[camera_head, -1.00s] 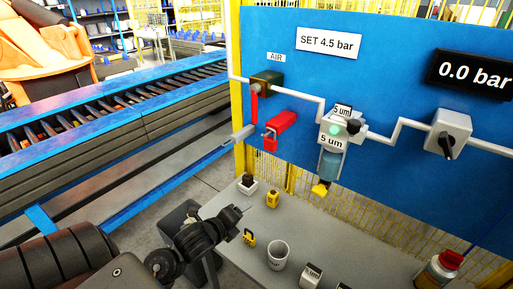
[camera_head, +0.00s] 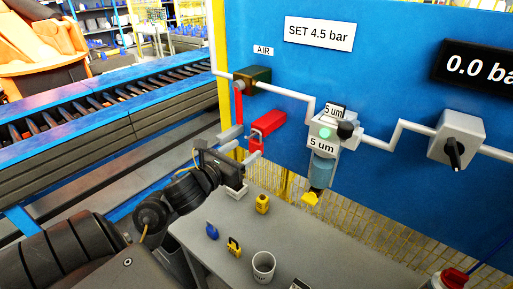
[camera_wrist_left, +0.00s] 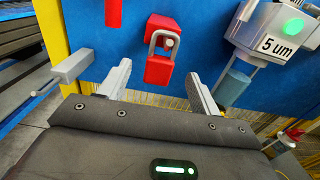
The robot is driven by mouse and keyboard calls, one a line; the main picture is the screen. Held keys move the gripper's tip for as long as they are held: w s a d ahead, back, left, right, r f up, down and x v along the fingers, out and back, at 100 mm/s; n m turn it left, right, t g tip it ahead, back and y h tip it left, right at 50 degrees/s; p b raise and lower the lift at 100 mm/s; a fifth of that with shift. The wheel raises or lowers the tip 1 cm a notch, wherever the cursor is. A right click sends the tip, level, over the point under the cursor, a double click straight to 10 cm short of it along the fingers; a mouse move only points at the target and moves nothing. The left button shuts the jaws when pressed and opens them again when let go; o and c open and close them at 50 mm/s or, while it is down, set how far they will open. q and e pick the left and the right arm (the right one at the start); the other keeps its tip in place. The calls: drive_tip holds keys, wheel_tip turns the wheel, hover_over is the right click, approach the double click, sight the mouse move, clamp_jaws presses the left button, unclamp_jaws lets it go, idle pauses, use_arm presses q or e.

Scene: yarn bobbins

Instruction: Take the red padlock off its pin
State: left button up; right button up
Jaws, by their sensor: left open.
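The red padlock (camera_head: 254,142) hangs on the blue panel below the AIR valve. In the left wrist view the red padlock (camera_wrist_left: 158,70) has its body low and its grey shackle looped around a small pin (camera_wrist_left: 168,43). A red block (camera_wrist_left: 158,27) sits just above and behind it. My left gripper (camera_head: 242,148) is open in front of the padlock. In the left wrist view its fingers (camera_wrist_left: 158,80) stand left and right of the padlock body, with a gap on both sides and nothing held. My right gripper is not in view.
A red valve handle (camera_wrist_left: 113,12) and grey pipe end (camera_wrist_left: 72,67) are left of the padlock; a filter (camera_head: 321,150) is to its right. Below, a grey table (camera_head: 205,262) holds yellow padlocks (camera_head: 262,204), a blue padlock (camera_head: 211,230) and a cup (camera_head: 263,266).

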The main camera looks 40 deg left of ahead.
sight(259, 140)
use_arm(q)
drive_tip(key=w+b, duration=0.1)
drive_tip(key=b, duration=0.1)
drive_tip(key=w+b, duration=0.2)
drive_tip(key=shift+f, duration=0.35)
drive_tip(key=w, duration=0.3)
drive_tip(key=shift+w+r+p, duration=0.35)
drive_tip(key=shift+w, duration=0.7)
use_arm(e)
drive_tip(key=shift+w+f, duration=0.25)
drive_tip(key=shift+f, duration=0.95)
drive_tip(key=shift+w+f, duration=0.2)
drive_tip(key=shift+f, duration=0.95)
